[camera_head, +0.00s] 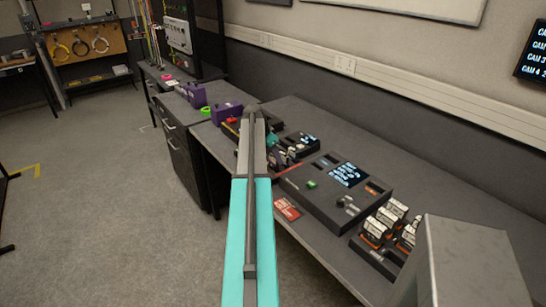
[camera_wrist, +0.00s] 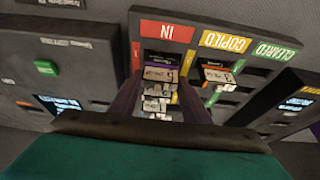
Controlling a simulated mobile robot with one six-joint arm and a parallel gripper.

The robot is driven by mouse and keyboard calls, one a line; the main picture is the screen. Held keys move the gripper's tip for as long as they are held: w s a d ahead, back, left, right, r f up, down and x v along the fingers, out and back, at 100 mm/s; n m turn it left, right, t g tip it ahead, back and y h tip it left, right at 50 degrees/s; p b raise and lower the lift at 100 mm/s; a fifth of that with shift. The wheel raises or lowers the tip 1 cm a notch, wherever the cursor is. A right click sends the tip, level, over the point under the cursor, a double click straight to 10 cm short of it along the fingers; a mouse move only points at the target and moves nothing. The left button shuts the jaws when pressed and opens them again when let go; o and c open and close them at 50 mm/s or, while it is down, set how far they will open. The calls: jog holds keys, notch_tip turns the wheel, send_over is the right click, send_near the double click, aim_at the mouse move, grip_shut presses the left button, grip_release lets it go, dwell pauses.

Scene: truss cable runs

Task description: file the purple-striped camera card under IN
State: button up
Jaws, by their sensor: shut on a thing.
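The filing rack (camera_wrist: 189,31) has a red IN label (camera_wrist: 166,31), a yellow COPIED label (camera_wrist: 223,42) and a green CLEARED label (camera_wrist: 275,52). Several white-labelled cards line up below IN in the wrist view. A card with a purple stripe (camera_wrist: 160,61) is at the top of that line. My gripper (camera_wrist: 158,88) is shut on a card, which looks like the purple-striped one, at the IN column. The fingers partly hide it, and I cannot tell how deep it sits. An orange-striped card (camera_wrist: 216,74) is below COPIED. In the head view my arm hides the gripper and much of the rack.
A dark console with a screen and green button (camera_head: 312,184) stands on the bench (camera_head: 292,107) right of my arm. A holder with several orange-edged units (camera_head: 374,229) is nearer. Purple boxes (camera_head: 226,112) stand farther back. A red card (camera_head: 286,208) lies near the bench edge.

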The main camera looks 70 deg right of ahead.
jog(key=shift+f+b, duration=0.3)
jog(key=shift+f, duration=0.25)
dwell(0.8)
jog(key=o, duration=1.5)
jog(key=shift+c, duration=0.2)
jog(key=shift+s+r, duration=0.1)
jog(key=shift+r, duration=0.05)
jog(key=shift+r+p, duration=1.55)
jog(key=shift+r, duration=2.1)
